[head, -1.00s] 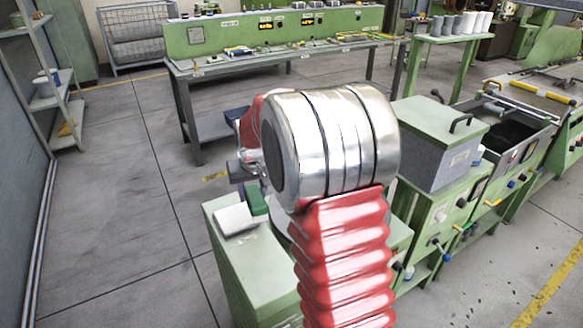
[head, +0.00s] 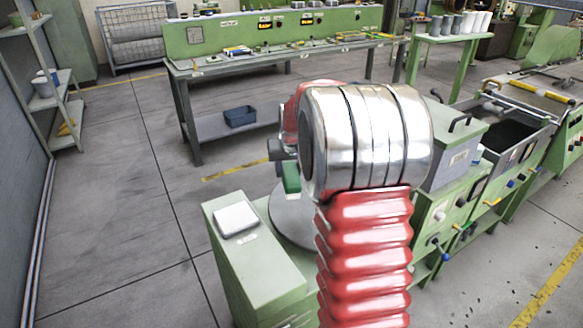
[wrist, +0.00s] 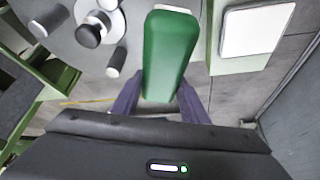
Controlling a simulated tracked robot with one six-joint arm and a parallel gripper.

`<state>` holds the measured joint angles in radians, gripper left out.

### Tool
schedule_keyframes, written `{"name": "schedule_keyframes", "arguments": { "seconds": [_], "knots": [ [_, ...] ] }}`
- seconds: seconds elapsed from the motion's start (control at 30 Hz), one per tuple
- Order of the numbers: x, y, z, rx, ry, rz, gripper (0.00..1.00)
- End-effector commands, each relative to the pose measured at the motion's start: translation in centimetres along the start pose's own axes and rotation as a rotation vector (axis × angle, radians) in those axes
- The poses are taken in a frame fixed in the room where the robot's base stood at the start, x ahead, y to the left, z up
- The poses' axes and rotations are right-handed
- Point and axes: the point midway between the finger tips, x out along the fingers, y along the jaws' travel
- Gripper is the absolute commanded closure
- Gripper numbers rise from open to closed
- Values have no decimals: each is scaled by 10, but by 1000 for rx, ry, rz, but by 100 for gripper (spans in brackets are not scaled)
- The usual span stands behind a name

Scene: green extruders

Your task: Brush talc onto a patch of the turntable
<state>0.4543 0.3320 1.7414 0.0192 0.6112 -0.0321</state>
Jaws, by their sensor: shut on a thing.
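My gripper (wrist: 158,98) is shut on the green brush (wrist: 170,55), a block-like piece with a pale strip at its far end. The brush (head: 291,178) also shows in the head view, at the left of my arm's metal wrist. The turntable is a grey disc (head: 288,222) in the head view, partly hidden by my arm. In the wrist view the turntable (wrist: 60,45) is at the upper left, left of the brush. I cannot tell whether the brush touches it. A white pad (head: 236,219) lies on the green cabinet; it shows right of the brush in the wrist view (wrist: 257,30).
A green cabinet (head: 250,265) stands left of the turntable. Small knobs and cylinders (wrist: 92,33) sit on the turntable. Green machines (head: 455,195) stand to the right. A workbench (head: 270,60) is behind, with a blue bin (head: 240,116) on its lower shelf. Open floor is at the left.

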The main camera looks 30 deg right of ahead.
Motion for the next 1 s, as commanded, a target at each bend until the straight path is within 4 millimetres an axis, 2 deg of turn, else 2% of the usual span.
{"name": "schedule_keyframes", "arguments": {
  "seconds": [0.5,1.0],
  "knots": [
    [37,0,18,-1,-1,0,96],
    [40,-2,17,-1,0,-1,96]
  ]
}}
